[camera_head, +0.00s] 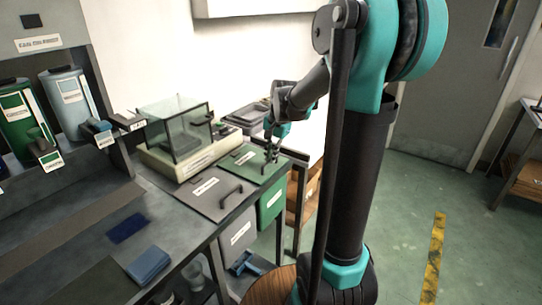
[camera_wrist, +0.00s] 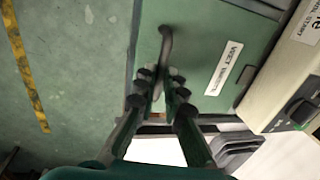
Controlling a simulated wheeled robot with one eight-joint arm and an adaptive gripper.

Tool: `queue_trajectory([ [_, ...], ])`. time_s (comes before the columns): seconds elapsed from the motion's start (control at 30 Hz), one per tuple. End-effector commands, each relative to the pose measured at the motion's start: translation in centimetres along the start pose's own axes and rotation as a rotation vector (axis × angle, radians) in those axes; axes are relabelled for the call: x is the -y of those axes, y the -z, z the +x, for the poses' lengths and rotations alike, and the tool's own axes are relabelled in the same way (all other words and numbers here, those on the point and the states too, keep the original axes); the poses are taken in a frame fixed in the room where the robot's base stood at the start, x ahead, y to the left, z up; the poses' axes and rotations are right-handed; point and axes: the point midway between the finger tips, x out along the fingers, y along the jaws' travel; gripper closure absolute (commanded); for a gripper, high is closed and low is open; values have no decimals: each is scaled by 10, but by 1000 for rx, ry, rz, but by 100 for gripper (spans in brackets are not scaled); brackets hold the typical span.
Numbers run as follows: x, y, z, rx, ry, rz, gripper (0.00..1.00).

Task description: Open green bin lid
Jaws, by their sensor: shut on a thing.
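The green bin (camera_head: 271,203) stands at the right end of the counter, and its green lid (camera_head: 243,159) lies flat, level with the counter top. In the wrist view the lid (camera_wrist: 200,32) fills the upper middle, with a white label (camera_wrist: 223,69) on it. A dark curved handle (camera_wrist: 165,40) rises from the lid. My gripper (camera_head: 270,152) reaches down to the handle from above. In the wrist view my gripper (camera_wrist: 160,82) has its fingers on both sides of the handle's near end, shut on it. The exact contact is partly hidden by the fingertips.
A grey lid (camera_head: 205,190) with its own handle lies left of the green lid. A glass-walled balance (camera_head: 178,152) stands behind it. Dark trays (camera_head: 248,114) lie beyond my gripper. Green floor (camera_head: 400,215) with a yellow strip (camera_head: 434,262) is open at right.

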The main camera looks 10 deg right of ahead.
Motion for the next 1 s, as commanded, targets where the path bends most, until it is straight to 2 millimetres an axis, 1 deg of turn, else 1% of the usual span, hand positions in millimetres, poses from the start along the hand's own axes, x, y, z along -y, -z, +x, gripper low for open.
queue_trajectory([
  [0.27,1,0,-2,-1,-10,-1,100],
  [0.47,9,0,-13,-1,-73,-3,100],
  [0.6,20,0,-28,-1,-145,-3,100],
  [0.67,26,0,-36,-1,-141,-2,100],
  [0.87,55,0,-60,-1,-137,-3,100],
  [1.0,79,0,-74,-1,-133,-3,100],
])
